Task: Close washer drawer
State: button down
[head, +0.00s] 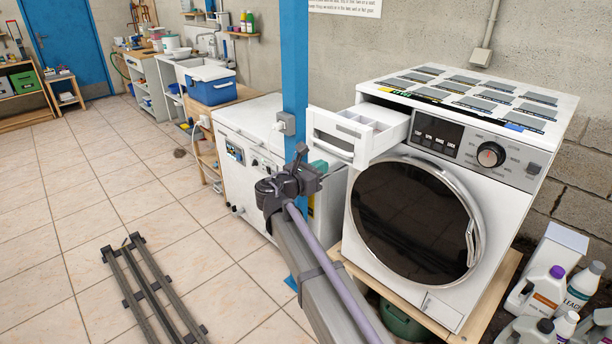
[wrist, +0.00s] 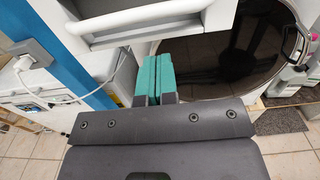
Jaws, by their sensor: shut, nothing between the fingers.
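The white washer (head: 430,215) stands at the right in the head view. Its detergent drawer (head: 340,137) is pulled out at the upper left of its front, with compartments visible from above. In the wrist view the drawer's front and handle (wrist: 145,18) fill the top. My gripper (head: 318,167) is shut and empty, just below and left of the drawer front. Its teal fingers (wrist: 153,80) are pressed together, appearing below the drawer in the wrist view. I cannot tell if they touch the drawer. The dark round door (head: 415,220) is closed; it also shows in the wrist view (wrist: 215,62).
A blue post (head: 295,80) with a socket box (head: 287,123) stands close left of the drawer. A white appliance (head: 245,150) is behind it. Detergent bottles (head: 540,295) stand at the lower right. The tiled floor (head: 110,200) is mostly clear at the left.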

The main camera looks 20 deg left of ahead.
jog(key=shift+x, duration=2.35)
jog(key=shift+w, duration=0.1)
